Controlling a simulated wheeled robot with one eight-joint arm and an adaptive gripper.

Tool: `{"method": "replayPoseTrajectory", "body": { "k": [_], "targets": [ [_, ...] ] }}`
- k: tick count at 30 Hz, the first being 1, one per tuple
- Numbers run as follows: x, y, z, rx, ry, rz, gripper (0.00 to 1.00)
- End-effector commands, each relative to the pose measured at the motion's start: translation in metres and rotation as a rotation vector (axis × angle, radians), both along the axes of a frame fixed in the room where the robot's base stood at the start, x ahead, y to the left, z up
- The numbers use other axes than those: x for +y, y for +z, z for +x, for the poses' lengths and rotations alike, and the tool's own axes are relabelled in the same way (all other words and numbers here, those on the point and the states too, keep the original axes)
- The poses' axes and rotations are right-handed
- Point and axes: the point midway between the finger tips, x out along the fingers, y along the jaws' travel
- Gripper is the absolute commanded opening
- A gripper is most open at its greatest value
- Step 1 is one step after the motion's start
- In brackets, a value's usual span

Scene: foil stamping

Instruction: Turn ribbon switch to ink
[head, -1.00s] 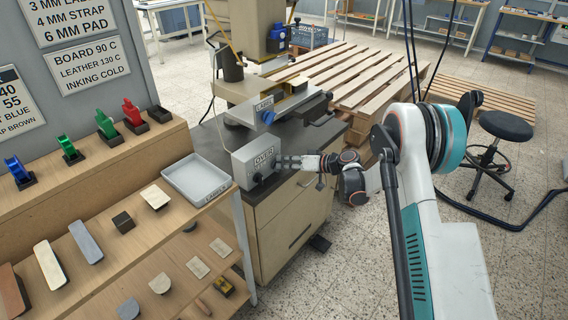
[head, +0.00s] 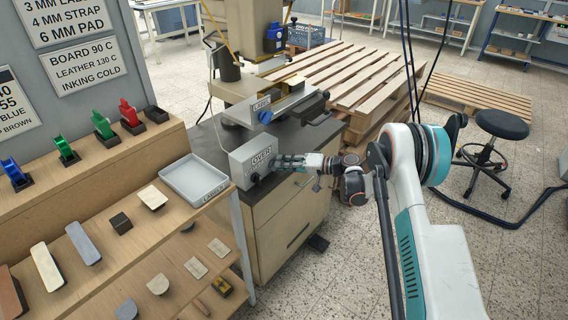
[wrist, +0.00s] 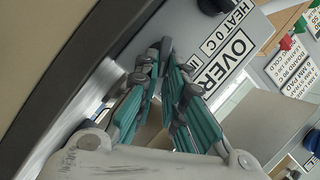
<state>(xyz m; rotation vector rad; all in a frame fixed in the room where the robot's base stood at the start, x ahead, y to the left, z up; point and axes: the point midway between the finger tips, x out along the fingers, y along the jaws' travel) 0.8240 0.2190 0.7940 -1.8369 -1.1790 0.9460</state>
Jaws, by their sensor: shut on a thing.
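The grey control box (head: 250,161) stands on the front corner of the dark-topped cabinet, with a label reading OVER on its face. The same label (wrist: 228,58) shows in the wrist view, with a partly covered line beside it and a HEAT 0 C readout. My gripper (head: 279,161) is at the face of this box, just right of the label. In the wrist view, the fingertips (wrist: 166,48) are close together at the box face beside the label. They are shut on the ribbon switch, which is mostly hidden between them; its exact pointing direction cannot be told.
A black knob (wrist: 213,4) sits on the same face. A grey tray (head: 196,178) lies on the wooden shelf left of the box. The press with a blue knob (head: 265,117) stands behind. A wooden pallet stack (head: 345,85) is beyond the cabinet; open floor lies right.

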Motion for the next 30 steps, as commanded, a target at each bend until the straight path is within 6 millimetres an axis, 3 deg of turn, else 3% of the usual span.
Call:
{"method": "replayPoseTrajectory", "body": {
  "k": [8, 9, 12, 23, 30],
  "targets": [
    [-0.001, 0.000, 0.001, 0.001, -0.003, 0.001, 0.00],
    [-0.001, 0.000, 0.001, 0.001, -0.003, 0.001, 0.12],
    [-0.001, 0.000, 0.000, 0.002, -0.002, 0.000, 0.30],
    [-0.002, 0.000, 0.000, 0.001, -0.002, 0.000, 0.30],
    [-0.033, 0.006, -0.009, 0.001, -0.005, 0.000, 0.30]
  ]
}}
